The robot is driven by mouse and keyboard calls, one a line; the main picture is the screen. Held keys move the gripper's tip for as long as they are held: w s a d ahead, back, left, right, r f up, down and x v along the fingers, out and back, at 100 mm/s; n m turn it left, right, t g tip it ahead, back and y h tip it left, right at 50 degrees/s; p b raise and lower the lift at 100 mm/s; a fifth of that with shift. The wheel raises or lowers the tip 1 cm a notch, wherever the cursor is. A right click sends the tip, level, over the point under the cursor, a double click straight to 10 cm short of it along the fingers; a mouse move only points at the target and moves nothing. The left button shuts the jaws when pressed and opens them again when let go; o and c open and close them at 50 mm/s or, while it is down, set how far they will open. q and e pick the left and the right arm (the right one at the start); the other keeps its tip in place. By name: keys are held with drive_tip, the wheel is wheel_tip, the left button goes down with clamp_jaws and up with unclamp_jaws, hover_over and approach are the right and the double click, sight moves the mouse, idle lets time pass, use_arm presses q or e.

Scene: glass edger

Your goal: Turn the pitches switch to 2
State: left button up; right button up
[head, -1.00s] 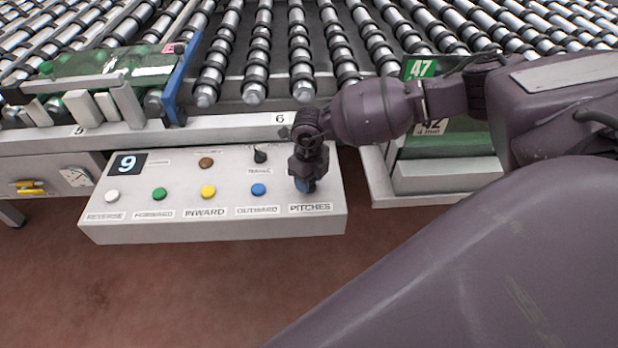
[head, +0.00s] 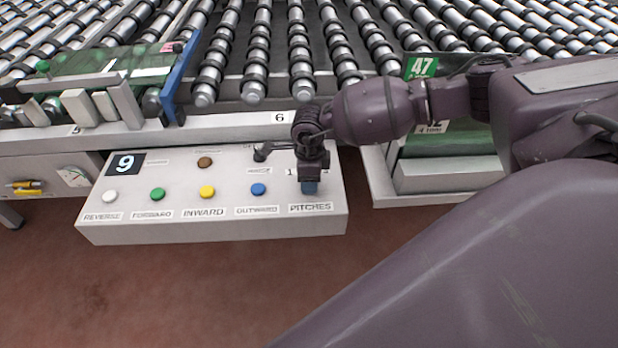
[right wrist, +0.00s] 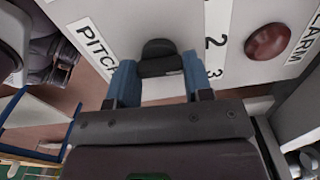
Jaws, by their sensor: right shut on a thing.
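The pitches switch is a small black knob (right wrist: 160,52), seen in the right wrist view between the two blue fingertips of my right gripper (right wrist: 160,84). The gripper is shut on it. Part of the word PITCHES shows on one side of the knob, and the numbers 2 and 3 on the other. I cannot tell which number the knob points at. In the head view, my right gripper (head: 310,187) points down at the control box (head: 200,231), just above the PITCHES label (head: 310,207), and hides the knob. My left gripper is not in view.
White, green, yellow and blue buttons (head: 258,189) line the box left of my gripper. A brown button (head: 205,162) sits behind them. A red alarm button (right wrist: 269,42) shows in the right wrist view. Roller conveyors (head: 255,60) lie behind. Clear floor (head: 180,300) is in front.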

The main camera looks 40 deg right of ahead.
drive_tip(key=shift+r+n, duration=0.1)
drive_tip(key=shift+n, duration=0.4)
drive_tip(key=o, duration=0.9)
wheel_tip(320, 180, up, 11)
drive_tip(key=shift+f, duration=0.15)
idle(0.5)
